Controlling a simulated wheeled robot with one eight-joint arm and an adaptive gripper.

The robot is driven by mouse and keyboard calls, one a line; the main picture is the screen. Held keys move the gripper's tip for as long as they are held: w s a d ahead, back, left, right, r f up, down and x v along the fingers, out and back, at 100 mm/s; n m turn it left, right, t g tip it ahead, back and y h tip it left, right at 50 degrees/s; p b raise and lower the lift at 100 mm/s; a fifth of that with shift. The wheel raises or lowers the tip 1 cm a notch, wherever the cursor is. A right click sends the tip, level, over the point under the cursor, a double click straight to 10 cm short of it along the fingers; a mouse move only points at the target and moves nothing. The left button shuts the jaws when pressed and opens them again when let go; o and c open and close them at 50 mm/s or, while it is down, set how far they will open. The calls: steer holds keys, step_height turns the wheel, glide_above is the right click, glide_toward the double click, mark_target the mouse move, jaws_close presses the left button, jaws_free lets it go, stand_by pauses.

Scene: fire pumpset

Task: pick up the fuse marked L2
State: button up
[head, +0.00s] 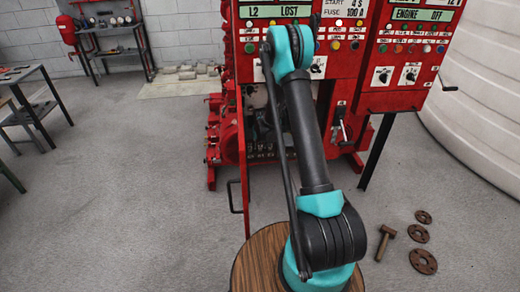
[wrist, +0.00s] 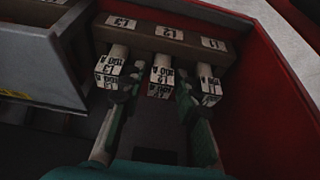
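In the wrist view the fuse marked L2 (wrist: 161,76) is the middle of three white fuses lying in a brown holder (wrist: 140,36) with labels L3, L2 and L1. The fuse marked L3 (wrist: 108,70) is to its left and the fuse marked L1 (wrist: 208,84) to its right. My gripper (wrist: 153,94) is open, its fingers pointing toward the row. One fingertip is left of the L2 fuse, near L3, and the other is right of it, near L1. Gaps show between the fingers and L2. In the head view the gripper and fuses are hidden.
Red walls (wrist: 260,90) enclose the holder on the right, and a grey drawer-like box (wrist: 45,55) stands close on the left.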

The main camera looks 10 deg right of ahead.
jaws_close()
steer(key=shift+r, duration=0.2)
